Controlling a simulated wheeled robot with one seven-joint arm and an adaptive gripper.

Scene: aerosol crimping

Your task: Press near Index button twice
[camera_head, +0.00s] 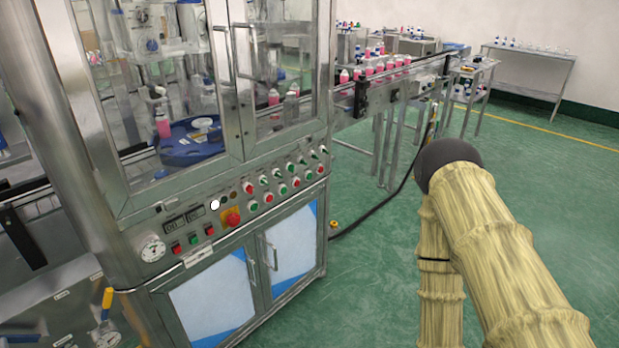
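The control panel (140,215) runs along the front of the steel machine, below its glass doors. Small red and green buttons (193,239) sit lower left, below two small displays (173,226). A white oval spot (214,204) shows just above the mushroom button. The labels are too small to read, so I cannot tell which button is Index. My sleeved arm rises at right, bends at a dark joint and goes back down; my gripper is out of view.
A gauge (152,248) sits at the panel's left end. Cabinet doors (215,303) with handles are below. A conveyor (400,76) with pink bottles leaves the machine toward the back right. Green floor (375,270) is open between machine and arm; a black cable crosses it.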

